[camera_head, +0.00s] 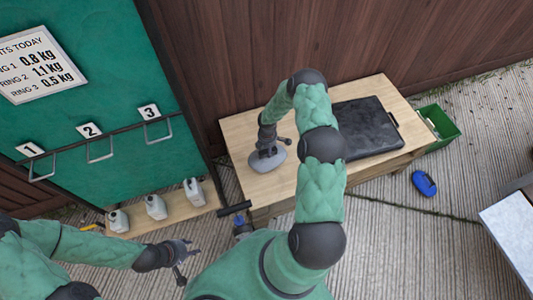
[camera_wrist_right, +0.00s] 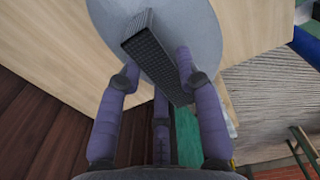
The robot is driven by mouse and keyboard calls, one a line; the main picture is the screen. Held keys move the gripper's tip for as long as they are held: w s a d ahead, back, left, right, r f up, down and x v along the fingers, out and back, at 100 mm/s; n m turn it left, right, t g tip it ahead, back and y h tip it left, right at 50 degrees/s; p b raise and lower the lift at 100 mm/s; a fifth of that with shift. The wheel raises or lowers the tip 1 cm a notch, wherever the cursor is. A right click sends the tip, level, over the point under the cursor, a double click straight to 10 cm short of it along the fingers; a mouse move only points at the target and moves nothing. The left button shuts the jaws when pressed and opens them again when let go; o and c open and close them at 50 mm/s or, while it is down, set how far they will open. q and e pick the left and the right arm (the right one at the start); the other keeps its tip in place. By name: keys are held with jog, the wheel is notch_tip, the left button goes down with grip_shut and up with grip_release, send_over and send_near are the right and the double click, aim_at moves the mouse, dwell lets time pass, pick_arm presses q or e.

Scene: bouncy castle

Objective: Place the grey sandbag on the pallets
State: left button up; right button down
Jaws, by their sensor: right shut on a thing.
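The grey sandbag (camera_head: 267,160) is a rounded grey shape at the left part of the wooden table top. In the right wrist view the sandbag (camera_wrist_right: 208,35) fills the top middle and has a dark textured strap (camera_wrist_right: 150,50). My right gripper (camera_head: 269,142) is over the sandbag with its fingers (camera_wrist_right: 157,78) closed around the strap. Whether the bag touches the table is hard to tell. My left gripper (camera_head: 183,261) is low at the left, its fingers spread and empty, away from the bag. I cannot make out any pallets.
The wooden table (camera_head: 240,133) carries a flat black case (camera_head: 367,128) right of the sandbag. A green bin (camera_head: 437,125) and a blue object (camera_head: 424,183) are on the floor at right. Several canisters (camera_head: 156,207) stand on a low shelf below the green numbered board (camera_head: 95,85).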

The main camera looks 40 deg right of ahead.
jog(key=shift+w+f, duration=0.25)
jog(key=shift+f+b, duration=0.75)
jog(key=shift+f, duration=0.7)
jog(key=shift+f, duration=0.15)
jog(key=c, duration=0.8)
grip_release()
jog(key=shift+a, duration=0.1)
jog(key=shift+c, duration=0.2)
jog(key=shift+r, duration=0.4)
notch_tip(320, 180, up, 11)
jog(key=p, duration=0.3)
jog(key=shift+s+r+p, duration=0.1)
jog(key=shift+r+p, duration=0.1)
jog(key=shift+p, duration=0.2)
